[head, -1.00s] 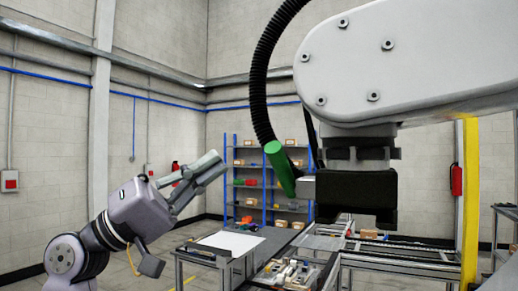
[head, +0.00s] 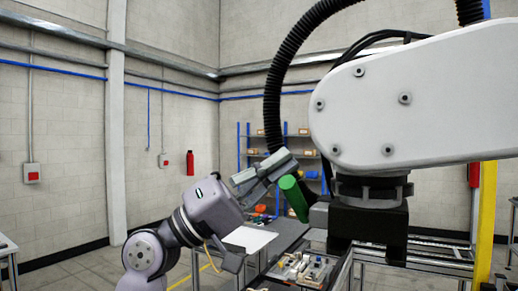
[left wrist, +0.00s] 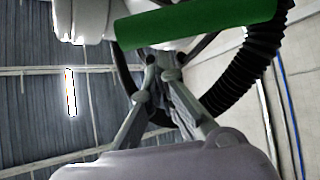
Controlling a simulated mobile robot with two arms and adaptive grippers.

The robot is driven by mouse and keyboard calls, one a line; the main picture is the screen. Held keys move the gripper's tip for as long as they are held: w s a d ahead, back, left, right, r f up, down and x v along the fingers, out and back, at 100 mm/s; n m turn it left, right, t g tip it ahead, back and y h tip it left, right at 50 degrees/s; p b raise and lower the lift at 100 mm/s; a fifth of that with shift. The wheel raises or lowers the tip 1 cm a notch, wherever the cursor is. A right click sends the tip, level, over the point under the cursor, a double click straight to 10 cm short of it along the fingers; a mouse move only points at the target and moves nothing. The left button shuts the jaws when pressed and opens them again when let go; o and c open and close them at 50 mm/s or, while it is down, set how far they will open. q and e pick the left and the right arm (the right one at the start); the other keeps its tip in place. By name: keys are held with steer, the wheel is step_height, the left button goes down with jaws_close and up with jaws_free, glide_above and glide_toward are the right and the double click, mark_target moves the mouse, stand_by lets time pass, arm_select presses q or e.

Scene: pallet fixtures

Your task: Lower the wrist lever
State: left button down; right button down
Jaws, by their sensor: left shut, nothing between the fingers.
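The wrist lever is a green cylinder (head: 293,198) beside the black wrist block of a large white arm (head: 420,100). In the head view it stands tilted, its upper end leaning left. In the left wrist view the green lever (left wrist: 195,23) crosses the top of the picture, just beyond the fingertips. My left gripper (head: 287,160) is shut and empty, its tips at the lever's upper end. I cannot tell whether they touch it. The left gripper also shows in the left wrist view (left wrist: 163,62). My right gripper is not in view.
A black corrugated hose (head: 273,95) hangs from the white arm close to the lever and my fingertips. A table (head: 250,238) and a tray of parts (head: 328,276) stand below. Shelves (head: 307,160) and a yellow post (head: 487,215) are behind.

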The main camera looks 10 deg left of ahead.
mark_target(285, 194)
arm_select(q)
steer(key=shift+s+a+f+p, duration=0.15)
steer(key=shift+s+a+f, duration=0.05)
steer(key=shift+s+f, duration=0.25)
steer(key=shift+s+a+f+p, duration=0.15)
steer(key=shift+s+f, duration=0.2)
steer(key=shift+s, duration=0.1)
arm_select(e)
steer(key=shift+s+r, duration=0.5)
arm_select(q)
steer(key=shift+d, duration=0.1)
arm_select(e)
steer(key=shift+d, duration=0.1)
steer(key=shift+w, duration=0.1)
